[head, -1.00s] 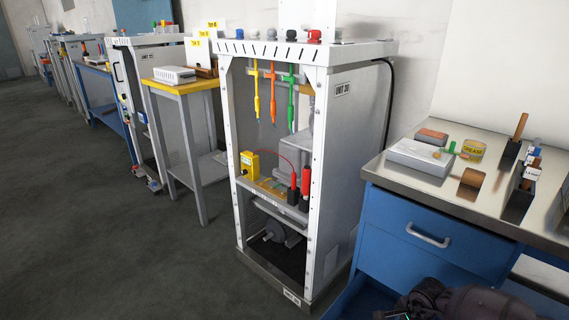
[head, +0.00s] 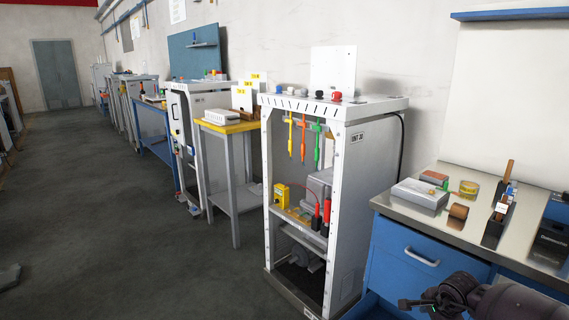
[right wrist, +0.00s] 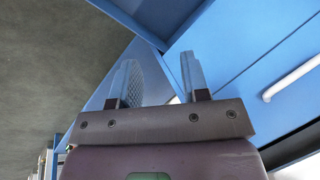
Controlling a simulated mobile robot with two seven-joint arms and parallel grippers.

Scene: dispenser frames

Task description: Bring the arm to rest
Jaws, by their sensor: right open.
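My right arm (head: 460,293) comes in at the bottom right of the head view, in front of the blue drawer cabinet (head: 392,268). In the right wrist view my right gripper (right wrist: 160,78) has its two fingers apart, with nothing between them. Blue panels of the cabinet (right wrist: 245,55) fill the view beyond the fingers, and a pale drawer handle (right wrist: 294,78) lies to their right. I cannot tell how close the fingers are to the panels. My left gripper is not in view.
The white dispenser frame (head: 342,215) stands left of the cabinet, with hanging coloured tools (head: 303,140) inside. The steel bench top (head: 440,234) holds a grey box (head: 419,196), a tape roll (head: 469,188) and a dark holder (head: 494,229). Open floor (head: 120,220) lies left.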

